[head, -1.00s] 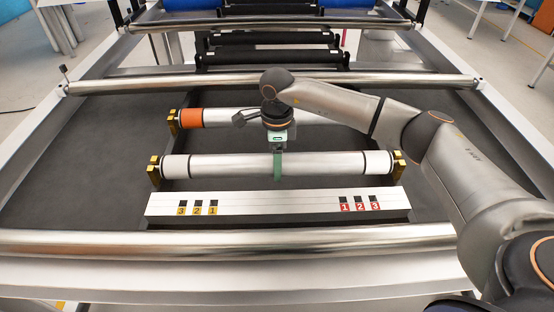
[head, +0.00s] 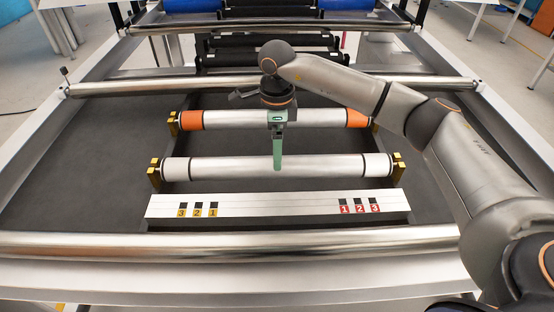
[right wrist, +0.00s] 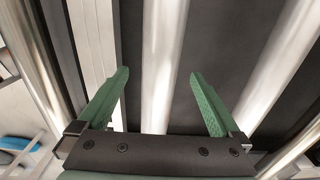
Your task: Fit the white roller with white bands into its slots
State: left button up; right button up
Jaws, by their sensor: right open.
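The white roller with white bands (head: 225,168) lies level across the frame, its ends at a gold bracket on the left (head: 154,172) and one on the right (head: 399,163). It looks seated in both, but the slots themselves are too small to see clearly. My right gripper (head: 277,168) points down above the roller's middle. In the right wrist view the right gripper (right wrist: 159,73) is open and empty, and the roller (right wrist: 163,50) passes below and between its green fingers without visible contact. My left gripper is not in view.
An orange-banded roller (head: 225,119) lies behind in its own gold brackets. A white block (head: 275,204) with numbered yellow and red labels is in front. Chrome bars (head: 120,242) cross the front and back. The dark bed (head: 75,165) at left is clear.

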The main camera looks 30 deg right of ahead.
notch_tip(320, 180, up, 5)
jog(key=shift+r, duration=0.85)
